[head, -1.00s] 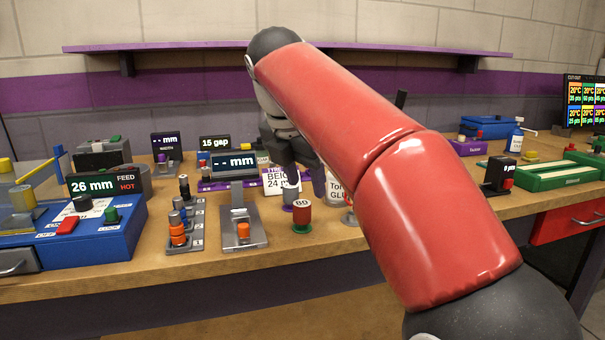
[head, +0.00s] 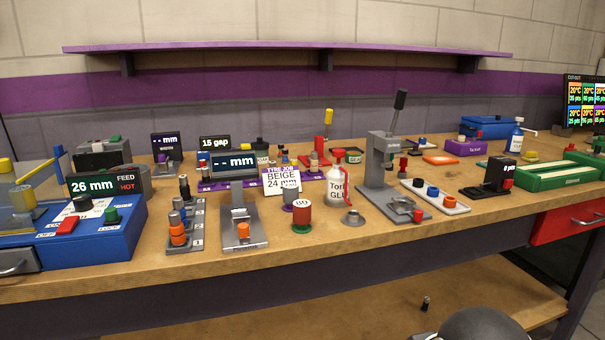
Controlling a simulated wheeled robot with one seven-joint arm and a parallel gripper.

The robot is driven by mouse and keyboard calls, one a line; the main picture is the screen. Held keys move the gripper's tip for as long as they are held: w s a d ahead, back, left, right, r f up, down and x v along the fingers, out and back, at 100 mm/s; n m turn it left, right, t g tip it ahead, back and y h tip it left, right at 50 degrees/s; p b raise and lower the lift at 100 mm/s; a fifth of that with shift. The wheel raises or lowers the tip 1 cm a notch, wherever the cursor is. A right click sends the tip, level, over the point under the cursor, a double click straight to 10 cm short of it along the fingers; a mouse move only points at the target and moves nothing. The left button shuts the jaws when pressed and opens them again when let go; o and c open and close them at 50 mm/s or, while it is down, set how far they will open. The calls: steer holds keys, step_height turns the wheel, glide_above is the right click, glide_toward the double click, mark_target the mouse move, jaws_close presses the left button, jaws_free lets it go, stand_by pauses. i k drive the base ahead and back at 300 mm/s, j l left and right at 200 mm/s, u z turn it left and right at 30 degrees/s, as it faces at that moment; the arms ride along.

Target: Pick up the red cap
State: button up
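A small red cylinder (head: 417,215), which looks like the red cap, stands at the front of the grey lever press (head: 378,160), by its base plate. A white tray (head: 435,196) beside it holds black, blue and orange caps. Other red parts show too: a dark red piece (head: 403,165) behind the press and the red top of the glue bottle (head: 338,188). My gripper is not in view. Only a dark rounded part of my arm shows at the bottom edge, so I cannot tell what the gripper holds.
A red spool-like cylinder (head: 302,214) and a grey cone-shaped piece (head: 353,218) stand left of the press. A black device (head: 496,178) stands to the right. A small dark cylinder (head: 425,302) stands on the lower shelf (head: 320,312).

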mark_target(571, 147)
steer(key=z, duration=1.6)
